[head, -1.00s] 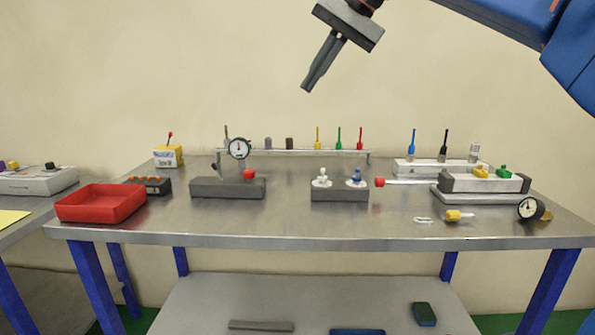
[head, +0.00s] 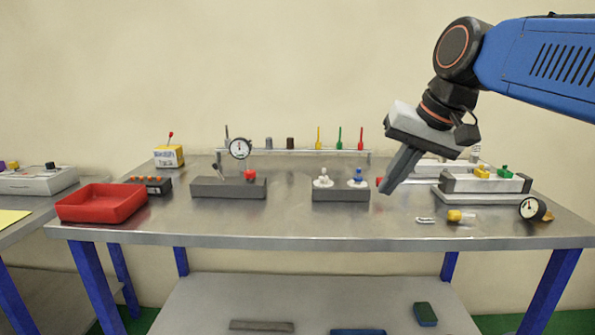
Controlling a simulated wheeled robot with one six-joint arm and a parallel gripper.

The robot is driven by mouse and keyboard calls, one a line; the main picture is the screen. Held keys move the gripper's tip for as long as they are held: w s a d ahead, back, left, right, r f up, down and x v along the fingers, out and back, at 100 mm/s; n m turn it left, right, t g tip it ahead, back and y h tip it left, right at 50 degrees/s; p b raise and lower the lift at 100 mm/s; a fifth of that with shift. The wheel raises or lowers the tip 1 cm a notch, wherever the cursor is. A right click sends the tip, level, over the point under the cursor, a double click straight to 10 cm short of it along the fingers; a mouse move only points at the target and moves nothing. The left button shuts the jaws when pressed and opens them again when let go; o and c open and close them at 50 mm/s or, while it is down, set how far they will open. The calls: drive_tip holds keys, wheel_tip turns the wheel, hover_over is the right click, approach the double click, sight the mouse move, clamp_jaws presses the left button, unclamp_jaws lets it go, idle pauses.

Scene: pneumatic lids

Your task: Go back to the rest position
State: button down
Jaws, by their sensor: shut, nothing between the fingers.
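My gripper (head: 387,191) is in the head view, right of the middle, on my blue arm that comes in from the upper right. Its two long grey fingers are shut together, with nothing between them. They point down and to the left. In the picture the fingertips overlap the area just right of the grey block (head: 340,195) with the white and blue fittings. I cannot tell how high above the table they are.
A yellow fitting (head: 455,216) lies near the front edge. The air above the left half is clear.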

drive_tip(key=s+d+f+h, duration=0.1)
drive_tip(key=s+d+f, duration=0.2)
drive_tip(key=s+f, duration=0.2)
drive_tip(key=s+d+f+n+h, duration=0.1)
drive_tip(key=s+d+f, duration=0.3)
drive_tip(key=f, duration=0.8)
drive_tip(key=s+d+f+h, duration=0.1)
drive_tip(key=s+d+f, duration=0.3)
drive_tip(key=s+f, duration=0.3)
wheel_tip(320, 180, down, 2)
drive_tip(key=shift+f, duration=0.1)
idle(0.5)
